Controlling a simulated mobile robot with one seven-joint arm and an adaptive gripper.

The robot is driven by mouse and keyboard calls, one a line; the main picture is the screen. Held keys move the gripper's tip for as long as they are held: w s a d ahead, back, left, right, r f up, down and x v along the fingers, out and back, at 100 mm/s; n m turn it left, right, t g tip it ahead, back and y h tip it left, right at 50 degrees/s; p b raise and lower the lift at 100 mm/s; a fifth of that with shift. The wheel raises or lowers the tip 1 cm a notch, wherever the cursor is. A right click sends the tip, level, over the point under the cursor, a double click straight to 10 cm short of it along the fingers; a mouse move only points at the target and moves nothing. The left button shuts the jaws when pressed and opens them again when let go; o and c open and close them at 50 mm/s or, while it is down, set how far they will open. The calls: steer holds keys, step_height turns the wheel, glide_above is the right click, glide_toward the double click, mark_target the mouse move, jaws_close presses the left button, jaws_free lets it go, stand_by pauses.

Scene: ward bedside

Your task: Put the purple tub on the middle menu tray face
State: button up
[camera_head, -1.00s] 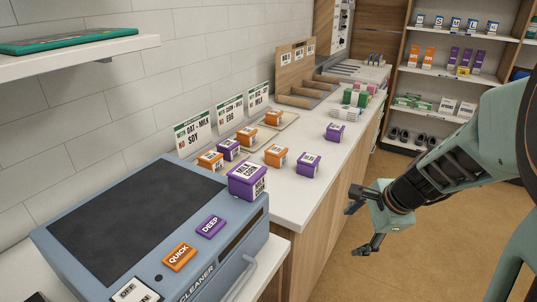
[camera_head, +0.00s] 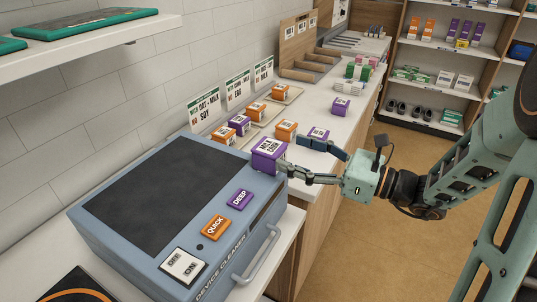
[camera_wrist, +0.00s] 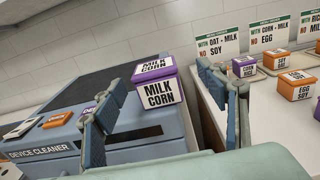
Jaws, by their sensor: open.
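The middle menu card (camera_head: 238,90) reads corn-milk, no egg. The middle tray (camera_head: 269,119) lies in front of it with an orange tub (camera_head: 256,111) on it.
The device cleaner (camera_head: 150,200) has QUICK and DEEP buttons. The left tray holds an orange tub (camera_head: 223,135) and a purple one (camera_head: 239,125); the right tray holds an orange tub (camera_head: 280,91). Another orange tub (camera_head: 286,130) and purple tubs (camera_head: 341,105) stand on the counter.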

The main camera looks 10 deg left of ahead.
mark_target(258, 143)
steer(key=x, duration=0.6)
steer(key=shift+s+a+f, duration=0.15)
steer(key=shift+s+a, duration=0.1)
steer(key=shift+a, duration=0.05)
steer(key=shift+c, duration=0.4)
steer(key=c, duration=1.3)
steer(key=shift+c, duration=0.6)
